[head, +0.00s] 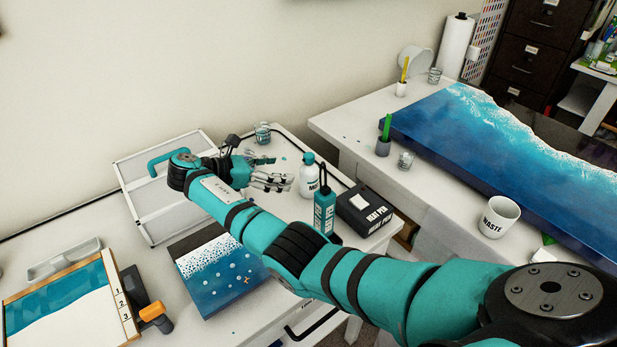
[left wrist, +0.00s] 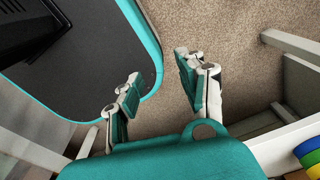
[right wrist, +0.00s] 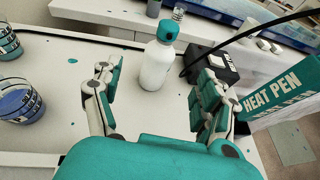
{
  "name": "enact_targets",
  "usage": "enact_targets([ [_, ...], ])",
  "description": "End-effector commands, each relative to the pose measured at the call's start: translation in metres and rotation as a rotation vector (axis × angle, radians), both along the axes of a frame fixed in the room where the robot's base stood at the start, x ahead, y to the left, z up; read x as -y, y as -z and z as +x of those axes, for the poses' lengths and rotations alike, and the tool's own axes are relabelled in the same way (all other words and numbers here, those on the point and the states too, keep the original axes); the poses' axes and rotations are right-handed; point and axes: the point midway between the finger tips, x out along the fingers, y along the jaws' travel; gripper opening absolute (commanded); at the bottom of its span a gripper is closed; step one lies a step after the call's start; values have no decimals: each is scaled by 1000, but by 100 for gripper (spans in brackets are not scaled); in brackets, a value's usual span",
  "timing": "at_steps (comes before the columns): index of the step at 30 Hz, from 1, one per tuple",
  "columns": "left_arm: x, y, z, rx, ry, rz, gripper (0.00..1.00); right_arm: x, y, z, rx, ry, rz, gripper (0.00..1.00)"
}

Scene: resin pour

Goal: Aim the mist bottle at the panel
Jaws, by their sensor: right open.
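The mist bottle (head: 307,178) is white with a teal cap and stands upright on the white bench, its lettering partly visible. My right gripper (head: 274,172) is open and empty, just left of the bottle in the head view. In the right wrist view the bottle (right wrist: 156,66) stands ahead between the spread fingers (right wrist: 155,82), with no clear contact. The panel (head: 218,276), blue with white foam, lies on the bench below my right forearm, which covers its right edge. My left gripper (left wrist: 160,88) is open and empty in the left wrist view, above the floor.
A teal holder (head: 324,212) and a black heat pen box (head: 365,208) stand close right of the bottle. Glass cups (right wrist: 18,100) stand left of my right gripper. A white case (head: 140,215) lies behind the panel. A waste cup (head: 499,217) stands on the right table.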

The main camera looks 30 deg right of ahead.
Motion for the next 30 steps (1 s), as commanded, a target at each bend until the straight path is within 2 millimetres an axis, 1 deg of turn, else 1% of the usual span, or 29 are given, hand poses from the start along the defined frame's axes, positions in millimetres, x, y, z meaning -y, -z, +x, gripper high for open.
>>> enact_targets([
  [1, 0, -7, 1, 2, 0, 0, 40, 11, 2, -2, -3, 3, -1, 76],
  [4, 1, -11, 6, 10, 1, -1, 40, 28, 9, -3, -2, 2, -1, 76],
  [9, 2, -15, 27, 42, 1, -5, 40, 43, 17, -3, 0, 0, 0, 76],
  [12, 3, -18, 34, 53, 1, -6, 40, 48, 19, -4, 0, 1, 0, 76],
  [14, 3, -22, 34, 53, 1, -6, 40, 54, 21, -5, -2, 1, 0, 76],
  [18, 2, -32, 29, 45, 1, -5, 40, 74, 27, -8, -3, 2, -1, 76],
  [21, 2, -32, 24, 37, 0, -4, 40, 85, 35, -9, -2, 1, 0, 76],
  [24, 2, -33, 19, 30, 0, -3, 40, 91, 38, -9, -1, 0, 1, 76],
  [30, 1, -32, 17, 26, 0, -3, 40, 92, 40, -9, 0, -1, 1, 76],
])
